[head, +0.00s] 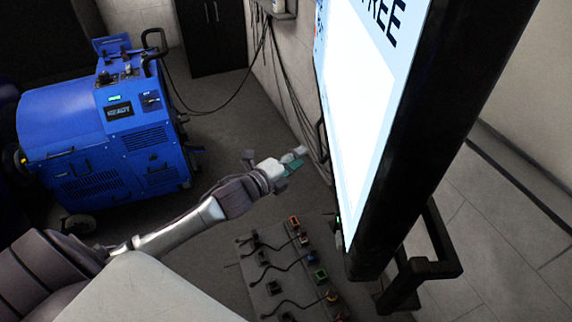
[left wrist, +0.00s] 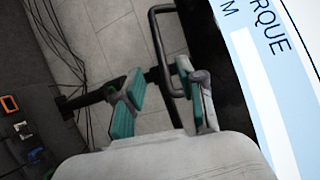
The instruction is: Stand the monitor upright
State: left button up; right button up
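The monitor (head: 362,110) is a large lit screen in a thick black frame at the right of the head view, seen obliquely; its frame slants in the picture, and I cannot tell its true tilt. Its black tube stand (head: 425,265) shows below it. The left wrist view shows part of the screen (left wrist: 262,70) at the right. My left gripper (head: 297,157) is left of the screen in the head view. My right gripper is not in view.
A blue wheeled dynamometer (head: 100,140) stands at the left. A grey panel (head: 262,292) with cables and coloured connectors lies low in front, below my left gripper. Cables hang along the back wall (head: 278,75). A dark cabinet (head: 212,35) stands behind. Grey floor between is open.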

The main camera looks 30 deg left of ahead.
pick_arm(q)
jog(key=v, duration=0.5)
dwell(0.4)
jog(key=s+a+f+n+g+y, duration=0.1)
jog(key=s+a+f+n+g, duration=0.2)
jog(key=f, duration=0.8)
jog(key=s+a+f+n+g+y, duration=0.15)
jog(key=s+f+n, duration=0.25)
jog(key=f, duration=0.6)
jog(key=s+a+f+n+g+y, duration=0.2)
jog(key=s+f+n, duration=0.15)
jog(key=f, duration=0.75)
jog(key=s+d+f+n+g, duration=0.3)
jog(key=s+f+n+g, duration=0.15)
jog(key=s+f, duration=0.85)
jog(key=s+d+f+n+g, duration=0.1)
jog(key=s+d+f, duration=0.1)
jog(key=s, duration=0.5)
jog(key=s+d+f+n+g, duration=0.1)
jog(key=s+d+f+n, duration=0.1)
jog(key=s, duration=0.4)
jog(key=s+d+f+n+g, duration=0.2)
jog(key=s+d+f, duration=0.1)
jog(key=s, duration=0.4)
jog(key=shift+s+d+f, duration=0.3)
jog(key=shift+d+f, duration=0.05)
jog(key=shift+f, duration=0.35)
